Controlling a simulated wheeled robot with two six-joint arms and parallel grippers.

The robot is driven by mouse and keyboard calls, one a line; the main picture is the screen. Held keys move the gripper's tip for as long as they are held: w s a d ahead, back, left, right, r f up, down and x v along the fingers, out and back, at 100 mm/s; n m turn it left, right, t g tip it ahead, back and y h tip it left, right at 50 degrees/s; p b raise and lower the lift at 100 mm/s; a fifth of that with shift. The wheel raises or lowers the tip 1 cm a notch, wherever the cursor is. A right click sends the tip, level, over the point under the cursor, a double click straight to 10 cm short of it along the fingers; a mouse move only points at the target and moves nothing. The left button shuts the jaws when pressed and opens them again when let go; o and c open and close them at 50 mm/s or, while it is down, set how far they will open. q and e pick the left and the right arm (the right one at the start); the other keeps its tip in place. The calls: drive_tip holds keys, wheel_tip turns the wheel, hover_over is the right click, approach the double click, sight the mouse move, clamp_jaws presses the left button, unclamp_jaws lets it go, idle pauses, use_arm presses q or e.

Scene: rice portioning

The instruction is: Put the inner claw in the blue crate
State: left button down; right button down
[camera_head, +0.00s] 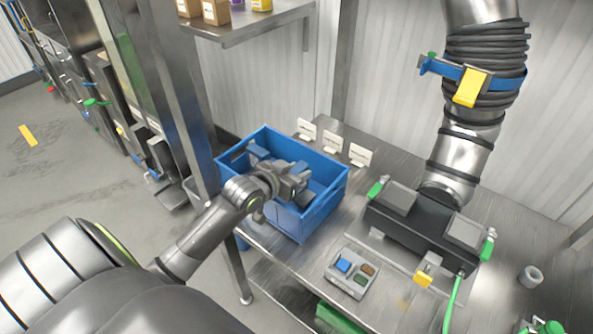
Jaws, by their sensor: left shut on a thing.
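The blue crate (325,210) stands on the metal table at the middle of the view. My left arm comes in from the lower left, and my left gripper (298,186) is over the crate's open top, near its front wall. The gripper is shut on a small dark grey piece (306,199), which I take to be the inner claw; the gripper hides most of it. I cannot tell whether the piece touches the crate's floor. A grey-blue part (258,153) shows in the crate's back left corner. My right gripper is out of view.
Several white cards (332,141) stand behind the crate. A dark machine base (415,225) with green handles is to the right, under a ribbed duct. A shelf (245,32) with boxes hangs above.

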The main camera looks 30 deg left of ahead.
use_arm(q)
drive_tip(key=shift+f, duration=0.35)
drive_tip(key=c, duration=1)
unclamp_jaws()
drive_tip(key=shift+r, duration=0.35)
drive_tip(key=shift+s+r, duration=0.2)
drive_tip(key=shift+r, duration=0.1)
drive_tip(key=d+v, duration=0.1)
drive_tip(key=v, duration=1)
drive_tip(key=shift+s+a, duration=0.3)
drive_tip(key=shift+a, duration=0.15)
